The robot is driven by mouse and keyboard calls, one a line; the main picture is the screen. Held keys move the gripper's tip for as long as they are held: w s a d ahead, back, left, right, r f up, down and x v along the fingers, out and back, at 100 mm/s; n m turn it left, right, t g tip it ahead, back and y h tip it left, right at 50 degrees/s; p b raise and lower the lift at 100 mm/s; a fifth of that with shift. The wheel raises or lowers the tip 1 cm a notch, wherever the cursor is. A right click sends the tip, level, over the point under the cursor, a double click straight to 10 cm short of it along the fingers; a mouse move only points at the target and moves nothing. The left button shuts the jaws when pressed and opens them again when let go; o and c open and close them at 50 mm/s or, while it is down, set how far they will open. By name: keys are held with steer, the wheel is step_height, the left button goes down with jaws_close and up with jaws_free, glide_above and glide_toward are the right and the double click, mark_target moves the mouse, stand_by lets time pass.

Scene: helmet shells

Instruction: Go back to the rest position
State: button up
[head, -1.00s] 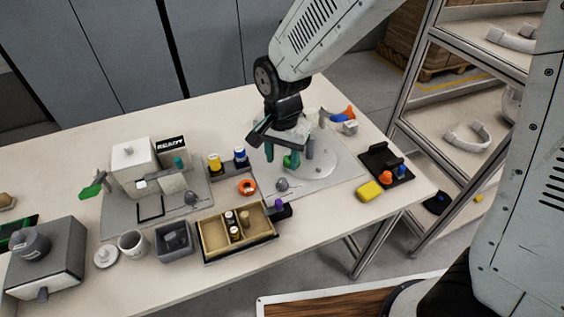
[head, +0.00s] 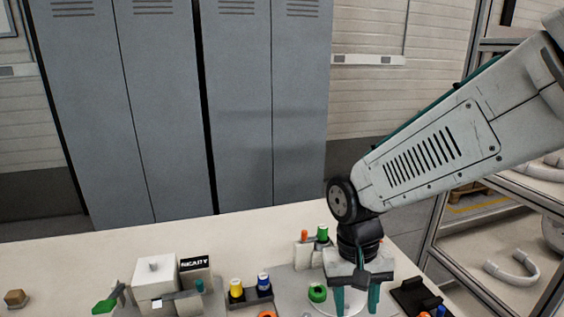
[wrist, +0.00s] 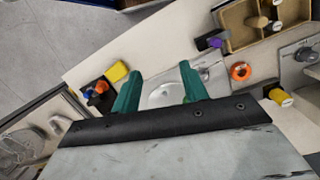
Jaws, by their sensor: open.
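My gripper (head: 356,300) hangs pointing down over the right part of the table in the head view, its two green fingers apart. In the wrist view my gripper (wrist: 160,72) is open, with nothing between the fingers. Beyond them lies a pale round plate (wrist: 160,97) on the table. A green round piece (head: 317,292) is just left of the fingers in the head view. I cannot tell the height of the fingertips above the table; the lower edge of the head view cuts off the area beneath.
A white box (head: 154,284) with a READY sign (head: 195,264) stands left, near yellow- and blue-capped bottles (head: 250,288). The wrist view shows a wooden tray (wrist: 232,17), an orange ring (wrist: 240,71) and a yellow block (wrist: 116,71). Shelves (head: 500,235) stand right; lockers (head: 160,110) stand behind.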

steer(key=s+d+r+t, duration=0.3)
steer(key=s+d+r, duration=0.8)
steer(key=d, duration=0.2)
steer(key=shift+s+r+y, duration=0.35)
steer(key=shift+s+y, duration=0.05)
steer(key=shift+d, duration=0.1)
steer(key=shift+c, duration=0.8)
